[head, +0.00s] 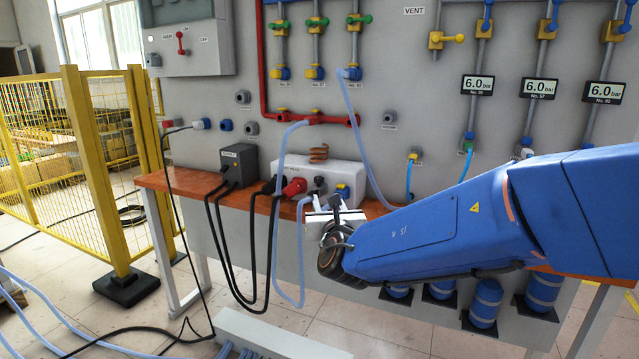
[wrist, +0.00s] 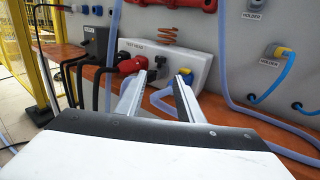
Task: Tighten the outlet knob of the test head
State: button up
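The test head (head: 348,176) is a white box at the back of the orange bench; it also shows in the wrist view (wrist: 196,62). A red plug-like part (wrist: 132,65) sits on its left front, with a black knob-like part (wrist: 160,62) right of it and a yellow-and-blue fitting (wrist: 186,74) further right. I cannot read which is the outlet knob. My gripper (wrist: 161,78) is open and empty, its fingers pointing at the test head. The black part shows between the fingertips, apparently beyond them. In the head view my gripper (head: 325,203) is just before the box, partly hidden by my wrist.
A dark grey box (head: 239,164) with black cables stands left on the bench (head: 185,181). A pale blue hose (head: 280,215) loops before the test head, and another hangs from the wall. A copper coil (head: 318,153) sits above the box. A yellow fence (head: 95,180) stands left.

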aim_at(319, 181)
jog(key=w+a, duration=0.1)
jog(key=w, duration=0.4)
jog(key=w+a, duration=0.1)
jog(key=w, duration=0.9)
jog(key=shift+a, duration=0.4)
jog(key=shift+c, duration=0.4)
jog(key=c, duration=0.7)
